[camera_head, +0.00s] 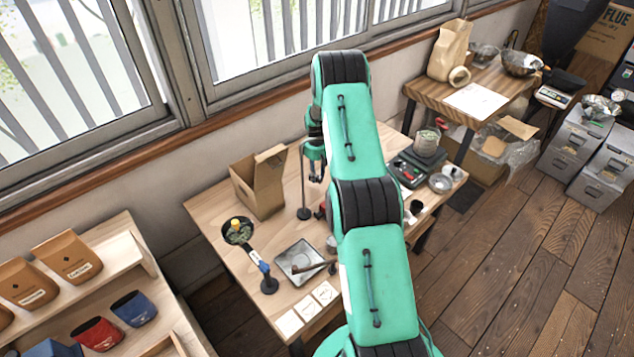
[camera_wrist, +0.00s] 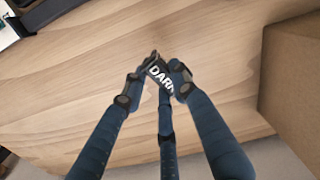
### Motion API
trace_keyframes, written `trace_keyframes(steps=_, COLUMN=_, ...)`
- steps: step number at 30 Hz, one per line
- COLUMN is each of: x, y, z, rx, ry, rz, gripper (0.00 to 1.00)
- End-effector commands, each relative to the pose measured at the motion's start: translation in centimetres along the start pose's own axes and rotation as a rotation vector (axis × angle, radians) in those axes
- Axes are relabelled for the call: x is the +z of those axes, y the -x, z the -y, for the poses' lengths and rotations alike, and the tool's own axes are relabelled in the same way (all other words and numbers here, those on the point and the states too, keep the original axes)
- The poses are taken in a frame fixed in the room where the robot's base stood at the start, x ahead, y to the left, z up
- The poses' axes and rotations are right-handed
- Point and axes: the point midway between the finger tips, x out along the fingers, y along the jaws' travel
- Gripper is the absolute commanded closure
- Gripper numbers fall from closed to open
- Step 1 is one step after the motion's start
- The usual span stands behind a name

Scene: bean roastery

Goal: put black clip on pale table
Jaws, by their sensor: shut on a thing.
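My gripper (camera_wrist: 155,88) has its blue fingers closed around a small black clip (camera_wrist: 160,73) with white lettering that seems to read "DARK". The pale table (camera_wrist: 60,85) lies beneath the clip in the wrist view; I cannot tell whether the clip touches it. In the head view the pale wooden table (camera_head: 212,210) stands under the window, and my gripper (camera_head: 315,172) is over its back part, partly behind my arm. The clip cannot be made out in the head view.
An open cardboard box (camera_head: 258,187) stands beside my gripper, at the right in the wrist view (camera_wrist: 295,70). A thin black stand (camera_head: 304,212) is close by. A metal tray (camera_head: 298,262), white cards (camera_head: 306,308) and a dark scale (camera_head: 410,170) occupy other parts of the table.

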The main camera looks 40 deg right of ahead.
Motion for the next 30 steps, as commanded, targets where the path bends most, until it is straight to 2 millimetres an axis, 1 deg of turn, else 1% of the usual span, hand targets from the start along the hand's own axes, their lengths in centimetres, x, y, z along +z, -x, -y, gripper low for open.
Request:
trace_keyframes(steps=3, x=0.0, y=-0.5, z=0.0, rx=0.000, ry=0.000, rz=0.000, gripper=0.84)
trace_keyframes(steps=14, x=0.0, y=-0.8, z=0.0, rx=0.000, ry=0.000, rz=0.000, gripper=0.84)
trace_keyframes(steps=17, x=0.0, y=-1.4, z=0.0, rx=0.000, ry=0.000, rz=0.000, gripper=0.84)
trace_keyframes(steps=24, x=0.0, y=-3.8, z=0.0, rx=0.000, ry=0.000, rz=0.000, gripper=0.84)
trace_keyframes(steps=27, x=0.0, y=-4.3, z=0.0, rx=0.000, ry=0.000, rz=0.000, gripper=0.84)
trace_keyframes(steps=30, x=0.0, y=-4.3, z=0.0, rx=0.001, ry=0.000, rz=0.000, gripper=0.84)
